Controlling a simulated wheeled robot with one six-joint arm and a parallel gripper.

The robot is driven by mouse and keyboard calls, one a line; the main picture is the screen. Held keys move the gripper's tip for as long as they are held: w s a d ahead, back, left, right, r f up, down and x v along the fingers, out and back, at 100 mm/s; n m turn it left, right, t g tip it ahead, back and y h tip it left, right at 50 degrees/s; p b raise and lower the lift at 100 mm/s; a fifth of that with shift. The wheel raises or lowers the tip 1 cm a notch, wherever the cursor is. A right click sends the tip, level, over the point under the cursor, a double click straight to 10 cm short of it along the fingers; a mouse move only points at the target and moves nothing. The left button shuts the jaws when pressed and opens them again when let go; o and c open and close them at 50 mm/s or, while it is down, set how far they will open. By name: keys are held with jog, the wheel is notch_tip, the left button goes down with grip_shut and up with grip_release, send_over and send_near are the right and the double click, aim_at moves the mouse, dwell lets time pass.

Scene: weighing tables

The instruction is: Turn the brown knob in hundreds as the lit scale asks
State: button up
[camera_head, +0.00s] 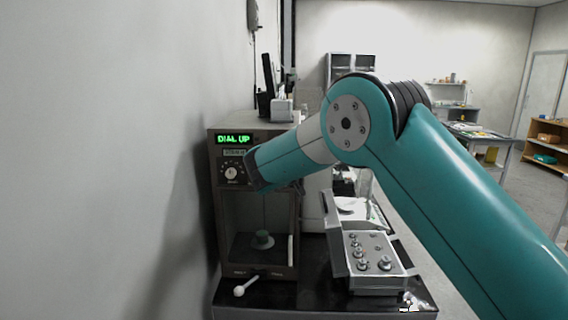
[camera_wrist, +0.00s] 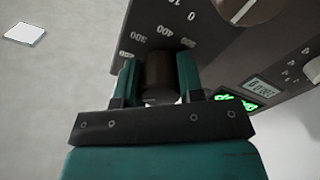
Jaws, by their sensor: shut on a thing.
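The lit scale (camera_head: 252,205) is a dark cabinet against the wall at the left, with green letters reading DIAL UP (camera_head: 233,139). In the wrist view, the brown knob (camera_wrist: 158,68) stands between the two fingers of my gripper (camera_wrist: 159,78), which is shut on its sides. Figures in hundreds, 400 among them, ring the knob; its pointer mark is hidden, so I cannot tell its setting. A pale dial (camera_wrist: 240,10) sits beside it, and it also shows in the head view (camera_head: 231,173). My arm hides the brown knob in the head view.
A white-ended lever (camera_head: 245,286) sticks out at the front. An open box of metal weights (camera_head: 375,283) stands to the right on the dark table (camera_head: 320,312). The wall is close on the left.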

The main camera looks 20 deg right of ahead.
jog(key=m+b, duration=0.1)
jog(key=b, duration=0.2)
jog(key=m+b, duration=0.2)
jog(key=b, duration=0.1)
jog(key=shift+f, duration=0.4)
jog(key=m+b, duration=0.2)
jog(key=b, duration=0.1)
jog(key=shift+a+r, duration=0.1)
jog(key=shift+r, duration=0.3)
jog(key=o, duration=0.9)
